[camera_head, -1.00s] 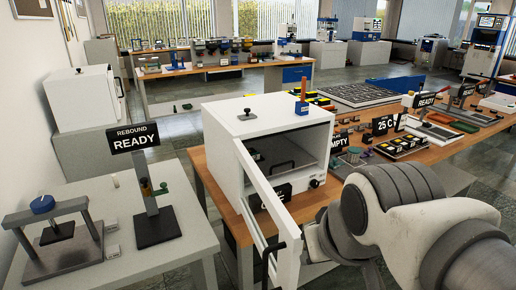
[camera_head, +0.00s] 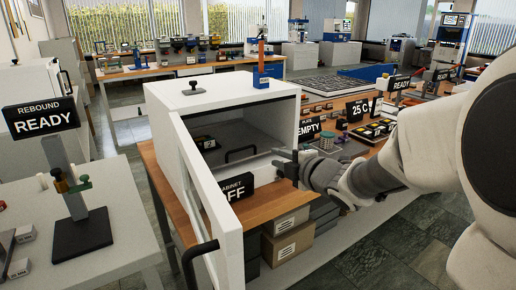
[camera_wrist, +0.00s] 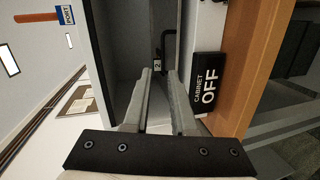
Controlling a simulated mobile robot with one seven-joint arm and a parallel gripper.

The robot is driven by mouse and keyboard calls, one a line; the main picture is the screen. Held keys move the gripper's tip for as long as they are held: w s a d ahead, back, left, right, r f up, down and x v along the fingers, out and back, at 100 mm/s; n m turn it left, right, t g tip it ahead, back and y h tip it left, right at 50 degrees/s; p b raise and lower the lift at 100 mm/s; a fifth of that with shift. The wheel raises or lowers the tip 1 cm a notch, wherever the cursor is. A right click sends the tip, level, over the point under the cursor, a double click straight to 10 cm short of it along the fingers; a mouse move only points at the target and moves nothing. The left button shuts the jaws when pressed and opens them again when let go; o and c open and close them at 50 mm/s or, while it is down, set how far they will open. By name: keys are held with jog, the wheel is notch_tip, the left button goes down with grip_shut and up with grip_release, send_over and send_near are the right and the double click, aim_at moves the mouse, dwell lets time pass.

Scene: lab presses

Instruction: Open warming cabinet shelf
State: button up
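The white warming cabinet (camera_head: 215,100) stands on a wooden-topped bench with its door (camera_head: 215,205) swung open toward me. Inside is a grey shelf (camera_head: 235,138) with a black bar handle (camera_head: 240,154) at its front; the shelf appears to be inside the cabinet. The black handle (camera_wrist: 168,45) and a small tag "2" (camera_wrist: 157,64) lie just beyond the fingertips.
A black "CABINET OFF" sign (camera_head: 238,192) stands before the cabinet, near my gripper in the wrist view (camera_wrist: 207,82). The open door's handle (camera_head: 197,258) projects at lower left. Boxes (camera_head: 288,240) sit under the bench. A rebound stand (camera_head: 80,195) is left.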

aim_at(242, 149)
jog(key=shift+n+y, duration=0.7)
jog(key=shift+n, duration=0.2)
jog(key=x, duration=0.6)
jog(key=f+b+x, duration=0.1)
jog(key=x, duration=0.5)
jog(key=f+b+x, duration=0.1)
jog(key=x, duration=0.5)
jog(key=shift+a, duration=0.3)
grip_shut()
